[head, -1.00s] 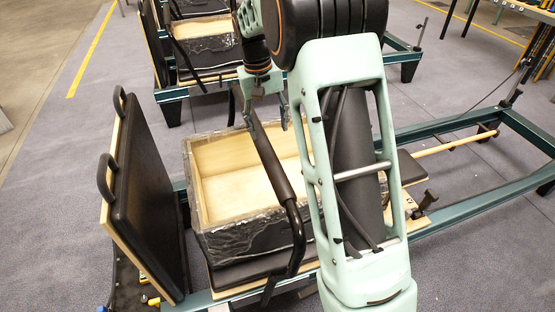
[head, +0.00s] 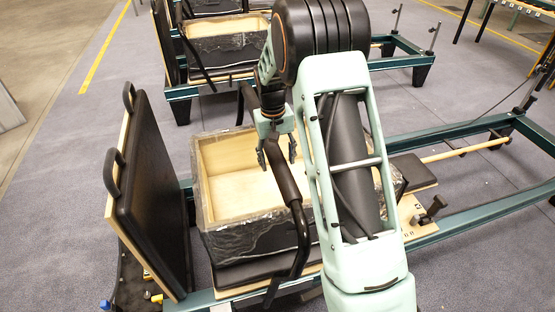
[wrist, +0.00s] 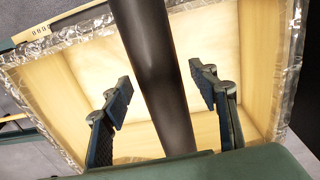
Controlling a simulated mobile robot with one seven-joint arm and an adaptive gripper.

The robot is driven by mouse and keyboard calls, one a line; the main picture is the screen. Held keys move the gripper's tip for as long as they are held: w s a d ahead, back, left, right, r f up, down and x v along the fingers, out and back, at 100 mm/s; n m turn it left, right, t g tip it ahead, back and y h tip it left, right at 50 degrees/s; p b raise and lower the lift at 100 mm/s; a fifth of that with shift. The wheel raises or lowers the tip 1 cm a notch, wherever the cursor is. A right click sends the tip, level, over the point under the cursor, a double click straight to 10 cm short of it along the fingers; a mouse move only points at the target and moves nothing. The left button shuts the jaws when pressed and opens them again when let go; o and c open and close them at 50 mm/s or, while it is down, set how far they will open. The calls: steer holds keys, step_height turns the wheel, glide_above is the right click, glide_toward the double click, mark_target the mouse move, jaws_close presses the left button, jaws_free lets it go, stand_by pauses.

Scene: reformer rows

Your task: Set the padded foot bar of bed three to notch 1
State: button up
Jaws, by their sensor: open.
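The padded foot bar (head: 286,178) is a black padded tube on bent black side arms, slanting across the near reformer bed (head: 205,299) above an open wooden box. My gripper (head: 277,158) is open, pointing down at the upper part of the bar. In the wrist view the bar (wrist: 160,70) runs between the two spread fingers of my gripper (wrist: 166,95), with a gap on each side; neither finger visibly touches it. The notches of the bar's support are not clearly visible, and my arm hides part of the bed.
The open wooden box (head: 222,218), wrapped in clear film, sits under the bar. A black padded board (head: 150,200) with two loop handles stands upright at left. Another reformer (head: 182,92) stands behind. Grey floor is free at the left.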

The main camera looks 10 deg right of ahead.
steer(key=shift+f, duration=0.1)
jaws_close()
stand_by(0.4)
steer(key=shift+a, duration=0.1)
